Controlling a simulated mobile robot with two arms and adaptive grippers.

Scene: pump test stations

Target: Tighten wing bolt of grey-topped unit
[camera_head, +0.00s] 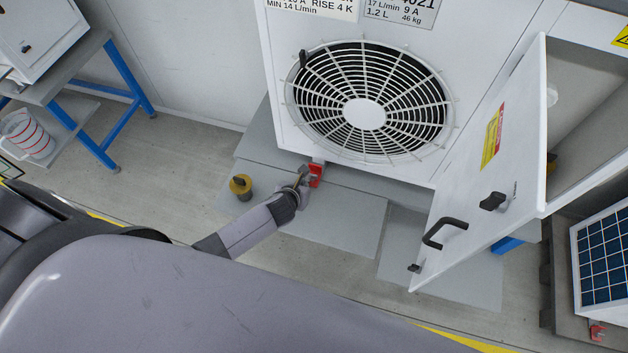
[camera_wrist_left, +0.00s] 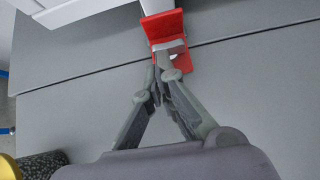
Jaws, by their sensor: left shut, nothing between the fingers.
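A white cabinet with a round fan grille (camera_head: 364,113) stands in front of me; its top is out of view. A small red bracket (camera_head: 316,174) sits at its lower front edge, and the red bracket (camera_wrist_left: 165,27) also shows in the left wrist view with a pale grey piece at it. I cannot make out a wing bolt. My left gripper (camera_head: 301,178) is right at the bracket. My right gripper is not in view.
A yellow-topped black cylinder (camera_head: 241,187) stands left of my gripper on a grey plate (camera_head: 345,225). An open white door (camera_head: 475,185) with a black handle swings out on the right. A blue-legged table (camera_head: 125,75) is at upper left. A solar panel (camera_head: 603,255) is at far right.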

